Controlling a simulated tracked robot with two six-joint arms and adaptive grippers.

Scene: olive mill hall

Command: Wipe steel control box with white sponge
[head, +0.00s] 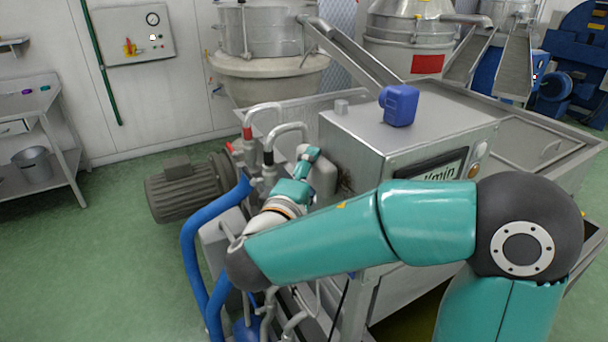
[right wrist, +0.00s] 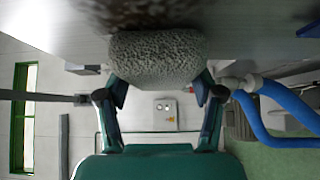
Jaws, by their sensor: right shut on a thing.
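The steel control box (head: 365,130) stands in the middle of the head view, with a display and buttons on its front. My right gripper (head: 310,165) is at the box's left side, its fingers pointing at that face. In the right wrist view it is shut on the sponge (right wrist: 155,58), a rough, greyish-white block. The sponge lies at the steel surface (right wrist: 240,30) and seems to touch it. A dark brown smudge (right wrist: 150,14) shows on the steel right beside the sponge, and part of it shows on the box's side in the head view (head: 345,183). My left gripper is not in view.
A blue canister (head: 398,105) stands on top of the box. Red- and black-collared pipes (head: 262,125), blue hoses (head: 195,240) and a motor (head: 185,190) crowd the space left of the gripper. Green floor (head: 90,260) is open at the far left.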

